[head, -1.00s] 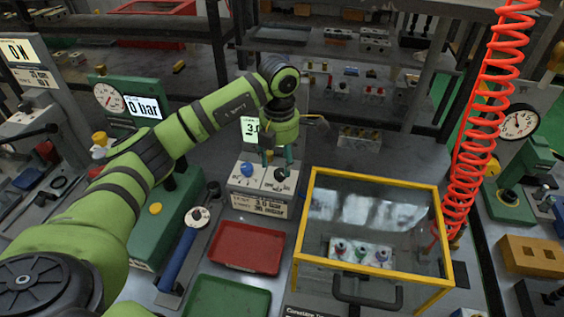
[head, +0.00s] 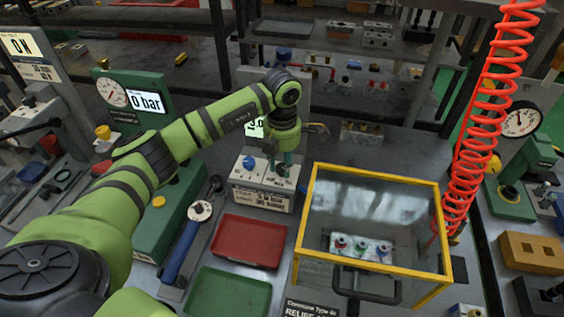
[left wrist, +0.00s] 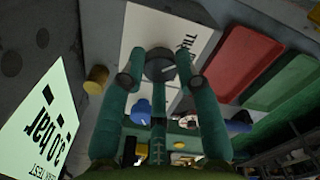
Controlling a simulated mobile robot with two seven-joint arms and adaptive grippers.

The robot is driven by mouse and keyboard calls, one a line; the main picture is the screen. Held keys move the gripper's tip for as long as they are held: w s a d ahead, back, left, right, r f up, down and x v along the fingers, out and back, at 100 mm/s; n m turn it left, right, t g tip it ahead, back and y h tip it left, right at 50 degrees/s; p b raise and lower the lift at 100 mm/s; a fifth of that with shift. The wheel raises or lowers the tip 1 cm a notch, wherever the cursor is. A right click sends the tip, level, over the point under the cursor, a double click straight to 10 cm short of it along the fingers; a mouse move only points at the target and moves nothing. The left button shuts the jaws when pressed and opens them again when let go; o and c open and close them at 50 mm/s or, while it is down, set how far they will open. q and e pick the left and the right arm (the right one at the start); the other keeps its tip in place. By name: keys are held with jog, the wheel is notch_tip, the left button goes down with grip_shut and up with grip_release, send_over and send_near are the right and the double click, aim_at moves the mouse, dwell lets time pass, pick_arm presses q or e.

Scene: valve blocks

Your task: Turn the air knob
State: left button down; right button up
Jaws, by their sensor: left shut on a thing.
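A pale valve block (head: 262,200) with a printed label stands at the middle of the bench. It carries a blue knob (head: 249,163) on its left and a dark round knob (left wrist: 160,64) on its right. I cannot read which one is labelled air. My left gripper (head: 284,172) reaches down over the right side of the block. In the left wrist view its teal fingertips (left wrist: 160,82) sit on either side of the dark knob, shut on it. The blue knob (left wrist: 142,112) is apart from the fingers. In the head view the fingers partly hide the dark knob. My right gripper is not in view.
A yellow-framed clear box (head: 372,171) stands close to the right of the block. Red (head: 247,241) and green (head: 228,294) trays lie in front. A green gauge stand (head: 135,98) reads 0 bar. A lit display behind the block reads 3.0 bar in the wrist view (left wrist: 45,120).

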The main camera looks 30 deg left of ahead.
aim_at(282, 167)
pick_arm(q)
jog(key=m+b, duration=0.3)
jog(key=m, duration=0.1)
jog(key=shift+f+b, duration=0.2)
jog(key=shift+b, duration=0.2)
jog(key=m+b, duration=0.2)
jog(key=m, duration=0.1)
jog(key=shift+r+m+b, duration=0.1)
jog(key=shift+m+b, duration=0.25)
jog(key=shift+m, duration=0.45)
jog(key=c, duration=0.9)
grip_release()
jog(key=shift+r, duration=0.1)
notch_tip(282, 167, up, 12)
